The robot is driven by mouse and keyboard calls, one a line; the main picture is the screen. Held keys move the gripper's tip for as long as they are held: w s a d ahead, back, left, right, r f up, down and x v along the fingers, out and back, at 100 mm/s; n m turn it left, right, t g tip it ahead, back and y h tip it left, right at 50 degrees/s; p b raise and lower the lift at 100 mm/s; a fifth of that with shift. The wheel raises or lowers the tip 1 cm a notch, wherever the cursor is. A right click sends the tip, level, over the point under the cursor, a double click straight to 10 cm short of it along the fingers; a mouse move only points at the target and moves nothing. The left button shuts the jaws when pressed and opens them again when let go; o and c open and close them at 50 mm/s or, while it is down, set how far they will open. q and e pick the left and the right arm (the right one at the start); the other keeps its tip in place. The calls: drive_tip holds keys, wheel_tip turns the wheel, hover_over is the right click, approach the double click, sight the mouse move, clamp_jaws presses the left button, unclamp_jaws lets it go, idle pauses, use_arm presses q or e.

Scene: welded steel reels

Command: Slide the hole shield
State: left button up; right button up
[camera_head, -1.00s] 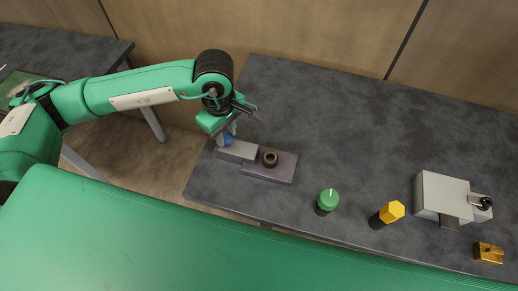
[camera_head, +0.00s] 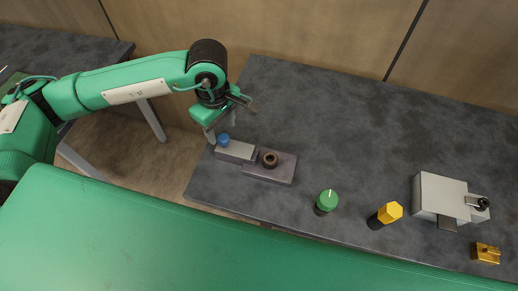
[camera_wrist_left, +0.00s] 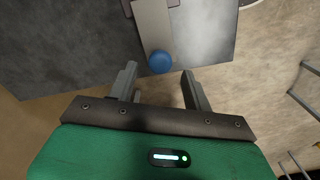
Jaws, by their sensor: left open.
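The hole shield (camera_head: 238,151) is a light grey flat plate with a blue knob (camera_head: 224,140) at its left end. It lies at the left end of a darker block (camera_head: 276,172) that bears a brown ring with a dark hole (camera_head: 270,159), and the hole is uncovered. My left gripper (camera_head: 222,127) is open and empty, close to the blue knob. In the left wrist view, the blue knob (camera_wrist_left: 160,62) shows just ahead of and between the fingertips (camera_wrist_left: 158,71), touching neither, and the plate (camera_wrist_left: 152,25) runs away from it. My right gripper is out of view.
On the dark table (camera_head: 340,120) to the right stand a green knob (camera_head: 327,200), a yellow hexagonal knob (camera_head: 390,212), a grey box with a black-knobbed lever (camera_head: 440,195) and a brass block (camera_head: 486,253). The table's left edge is close to the shield. The back is clear.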

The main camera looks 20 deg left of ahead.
sight(223, 137)
use_arm(q)
drive_tip(key=shift+r+p, duration=0.6)
drive_tip(key=shift+r, duration=1.55)
